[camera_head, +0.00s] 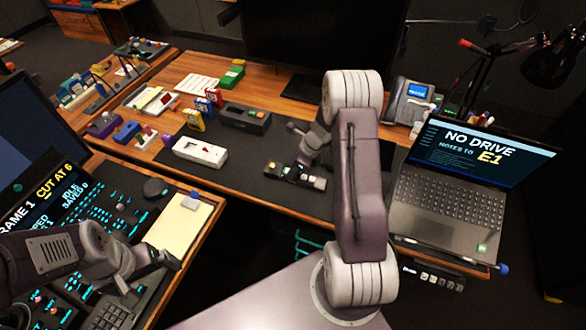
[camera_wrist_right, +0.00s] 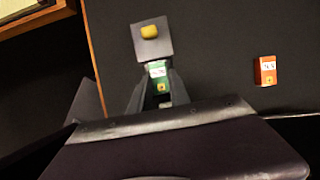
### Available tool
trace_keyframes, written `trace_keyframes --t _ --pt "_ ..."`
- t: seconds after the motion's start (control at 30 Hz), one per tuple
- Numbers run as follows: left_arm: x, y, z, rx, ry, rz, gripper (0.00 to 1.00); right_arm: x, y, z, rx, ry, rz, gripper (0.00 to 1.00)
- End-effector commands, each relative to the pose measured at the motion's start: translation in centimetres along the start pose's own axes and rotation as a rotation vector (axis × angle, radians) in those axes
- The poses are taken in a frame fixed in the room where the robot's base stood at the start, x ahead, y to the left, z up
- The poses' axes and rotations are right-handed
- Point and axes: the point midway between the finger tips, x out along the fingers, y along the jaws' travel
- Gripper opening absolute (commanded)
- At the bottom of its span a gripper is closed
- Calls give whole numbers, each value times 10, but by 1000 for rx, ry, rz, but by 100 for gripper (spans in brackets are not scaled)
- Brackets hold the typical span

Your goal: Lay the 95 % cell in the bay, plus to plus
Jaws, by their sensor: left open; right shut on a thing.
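My right gripper (camera_head: 292,172) is low over the dark desk mat in the head view. In the right wrist view its fingers (camera_wrist_right: 158,92) are shut on a green cell (camera_wrist_right: 158,71) with a white label and a yellow mark. The label is too small to read surely. An orange cell (camera_wrist_right: 266,71) with a white label lies apart on the mat to the right in that view. A grey block with a yellow top (camera_wrist_right: 150,38) is just beyond the held cell. I cannot tell surely which part is the bay. My left gripper (camera_head: 145,272) is open and empty near the left console.
A white device (camera_head: 200,151) and a dark box (camera_head: 241,118) stand left of my right gripper. A laptop (camera_head: 458,190) is at the right, a phone (camera_head: 408,100) behind it. A notepad (camera_head: 182,225) lies at the left. The mat between is partly clear.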

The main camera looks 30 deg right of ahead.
Motion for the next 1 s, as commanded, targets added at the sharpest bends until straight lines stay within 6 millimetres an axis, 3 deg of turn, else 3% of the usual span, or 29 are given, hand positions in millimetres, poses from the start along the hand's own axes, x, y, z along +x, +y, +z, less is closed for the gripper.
trace_keyframes --t 1.0 --pt "5 0 0 0 0 0 100 8 0 -3 0 0 -1 0"
